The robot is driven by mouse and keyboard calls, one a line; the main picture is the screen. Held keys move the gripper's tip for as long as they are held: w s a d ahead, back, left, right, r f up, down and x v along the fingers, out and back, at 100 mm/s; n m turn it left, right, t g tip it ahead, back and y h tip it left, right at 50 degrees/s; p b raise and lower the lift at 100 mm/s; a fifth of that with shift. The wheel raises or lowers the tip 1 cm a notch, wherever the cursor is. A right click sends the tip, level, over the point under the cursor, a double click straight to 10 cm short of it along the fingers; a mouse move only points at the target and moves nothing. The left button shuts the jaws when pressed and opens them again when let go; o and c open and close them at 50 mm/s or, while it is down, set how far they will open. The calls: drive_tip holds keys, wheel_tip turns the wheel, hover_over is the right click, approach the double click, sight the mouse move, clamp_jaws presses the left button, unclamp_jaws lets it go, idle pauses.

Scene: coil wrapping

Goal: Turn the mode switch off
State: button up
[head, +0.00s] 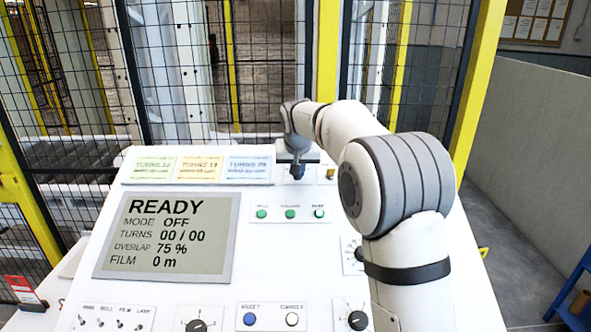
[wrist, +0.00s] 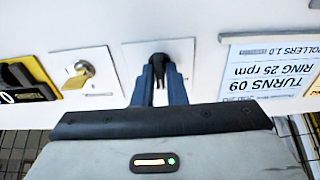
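The display (head: 168,235) on the white control panel reads READY and MODE OFF. My gripper (head: 297,172) is at the panel's upper edge, right of the colored cards, and hides most of what is under it in the head view. In the wrist view, a black switch knob (wrist: 172,52) on a white plate sits at the fingertips. My gripper's two blue fingers (wrist: 161,80) are close together, one on each side of the knob's handle, and look shut on it. No label shows on this knob, but I take it as the mode switch.
A key switch (wrist: 80,73) and a yellow-black switch (wrist: 22,80) sit beside the knob. Cards (head: 200,170) stand left of my gripper. Green buttons (head: 290,213), toggles (head: 112,322) and dials (head: 196,325) lie lower down. Mesh fencing (head: 270,70) stands behind the panel.

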drive_tip(key=o, duration=0.4)
drive_tip(key=shift+b+v, duration=0.8)
drive_tip(key=shift+v, duration=3.1)
drive_tip(key=s+d+f, duration=0.1)
drive_tip(key=s+d, duration=0.2)
drive_tip(key=s, duration=0.3)
drive_tip(key=s+d+f+g, duration=0.1)
drive_tip(key=s+d, duration=0.2)
drive_tip(key=s, duration=0.3)
drive_tip(key=s+d+f, duration=0.1)
drive_tip(key=s+d, duration=0.3)
drive_tip(key=s, duration=0.3)
drive_tip(key=shift+g, duration=0.7)
drive_tip(key=s+d+f, duration=0.1)
drive_tip(key=s+f, duration=0.2)
drive_tip(key=s, duration=0.3)
drive_tip(key=s+d+f, duration=0.1)
drive_tip(key=s+f, duration=0.3)
drive_tip(key=s, duration=0.3)
drive_tip(key=s+d+f, duration=0.2)
drive_tip(key=s+f, duration=0.2)
drive_tip(key=s, duration=0.3)
drive_tip(key=shift+d, duration=0.1)
